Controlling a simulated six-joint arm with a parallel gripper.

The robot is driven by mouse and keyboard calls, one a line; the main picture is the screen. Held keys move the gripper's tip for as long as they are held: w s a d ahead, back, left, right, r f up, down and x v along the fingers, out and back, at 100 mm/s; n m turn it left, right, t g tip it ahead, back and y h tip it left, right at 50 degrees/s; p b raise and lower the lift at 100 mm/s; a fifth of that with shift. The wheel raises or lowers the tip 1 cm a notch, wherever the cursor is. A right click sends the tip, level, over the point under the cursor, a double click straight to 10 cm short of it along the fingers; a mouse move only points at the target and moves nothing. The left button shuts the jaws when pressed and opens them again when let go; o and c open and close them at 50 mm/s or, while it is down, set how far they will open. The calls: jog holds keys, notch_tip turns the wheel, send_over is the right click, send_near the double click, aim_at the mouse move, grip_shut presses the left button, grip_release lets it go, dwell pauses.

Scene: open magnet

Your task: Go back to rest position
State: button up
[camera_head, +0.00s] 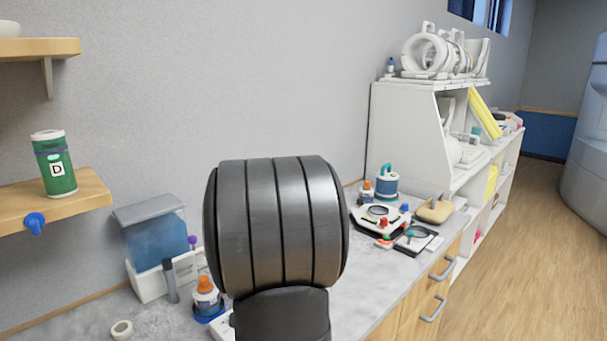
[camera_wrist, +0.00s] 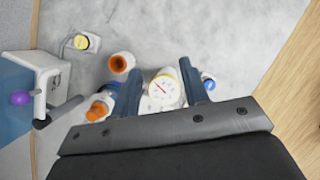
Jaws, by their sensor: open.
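My gripper (camera_wrist: 161,92) shows in the wrist view with its two dark blue fingers apart, above the grey counter (camera_wrist: 190,30). A white round dial with a yellow rim (camera_wrist: 163,88) shows between the fingers, lower down. I cannot tell how far below the fingertips it lies. Nothing is seen gripped. In the head view, my own dark arm link fills the middle and hides the gripper and part of the counter.
An orange-capped bottle (camera_head: 206,292) stands beside a blue-windowed box (camera_head: 155,243) on the counter. A green canister marked D (camera_head: 55,165) stands on the wooden shelf (camera_head: 85,192). Several instruments, including a white hexagonal device (camera_head: 378,219), sit to the right. Floor (camera_head: 520,240) is clear.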

jog(key=w+a+f, duration=0.1)
jog(key=a+f, duration=0.2)
jog(key=w+a+f, duration=0.1)
jog(key=a+f, duration=0.2)
jog(key=a, duration=0.1)
jog(key=w+a+f, duration=0.1)
jog(key=a+f, duration=0.2)
jog(key=f, duration=0.1)
jog(key=shift+w+a+f, duration=0.1)
jog(key=shift+w+a, duration=0.05)
jog(key=shift+a, duration=0.2)
jog(key=shift+f, duration=0.55)
jog(key=shift+r, duration=0.1)
jog(key=shift+r, duration=0.3)
jog(key=s+d+r, duration=0.4)
jog(key=d+r, duration=0.5)
jog(key=r, duration=0.2)
jog(key=shift+s+r, duration=0.15)
jog(key=shift+s, duration=0.1)
